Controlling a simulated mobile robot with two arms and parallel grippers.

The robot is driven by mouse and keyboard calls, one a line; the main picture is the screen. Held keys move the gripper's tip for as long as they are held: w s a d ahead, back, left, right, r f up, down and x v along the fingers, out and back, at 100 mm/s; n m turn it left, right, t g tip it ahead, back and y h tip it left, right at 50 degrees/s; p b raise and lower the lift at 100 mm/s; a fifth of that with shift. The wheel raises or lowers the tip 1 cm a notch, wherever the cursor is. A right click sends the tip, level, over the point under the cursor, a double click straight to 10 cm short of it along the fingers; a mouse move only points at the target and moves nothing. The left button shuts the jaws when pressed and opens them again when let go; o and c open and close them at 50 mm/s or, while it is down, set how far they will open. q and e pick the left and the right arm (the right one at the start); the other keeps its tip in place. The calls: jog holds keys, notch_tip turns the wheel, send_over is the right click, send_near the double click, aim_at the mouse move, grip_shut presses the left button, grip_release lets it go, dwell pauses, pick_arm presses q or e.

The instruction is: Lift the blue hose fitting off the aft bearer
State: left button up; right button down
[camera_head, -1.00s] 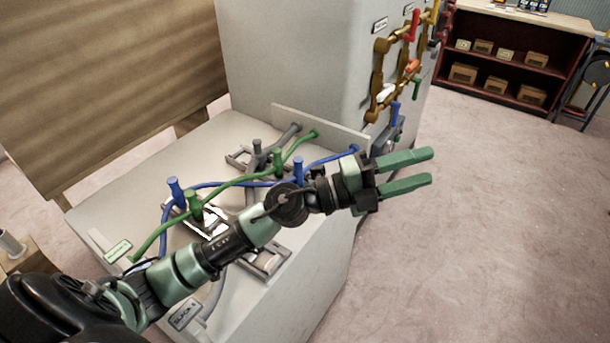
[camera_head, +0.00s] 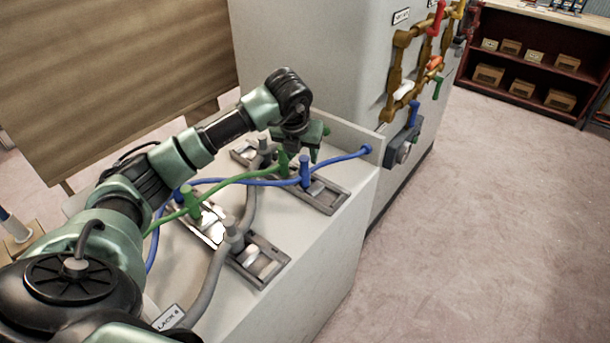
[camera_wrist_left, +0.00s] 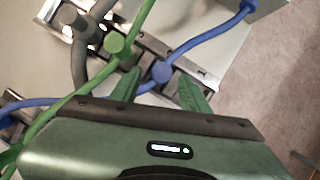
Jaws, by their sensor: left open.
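A blue hose fitting (camera_head: 305,172) stands upright on a grey slotted bearer (camera_head: 330,196) at the bench's right side, with a blue hose (camera_head: 345,160) running through it. My left gripper (camera_head: 303,146) is above this fitting, pointing down. In the left wrist view, the open gripper (camera_wrist_left: 160,80) has the blue fitting (camera_wrist_left: 161,72) between its fingertips in the picture; the height gap is hard to judge. A second blue fitting (camera_head: 177,196) is partly hidden behind my left arm. I cannot read which bearer is aft. My right gripper is not in view.
A green fitting (camera_wrist_left: 115,43) with a green hose (camera_head: 235,181) stands close beside the blue one. Grey hoses (camera_head: 250,205) and another bearer (camera_head: 258,262) lie nearer. A grey cabinet (camera_head: 305,60) with a valve manifold rises behind. Floor at the right is clear.

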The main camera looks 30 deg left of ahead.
aim_at(304, 159)
pick_arm(q)
jog(key=p+x, duration=0.1)
jog(key=x, duration=0.3)
jog(key=shift+w+f, duration=0.15)
jog(key=shift+f, duration=0.05)
grip_shut()
dwell(1.2)
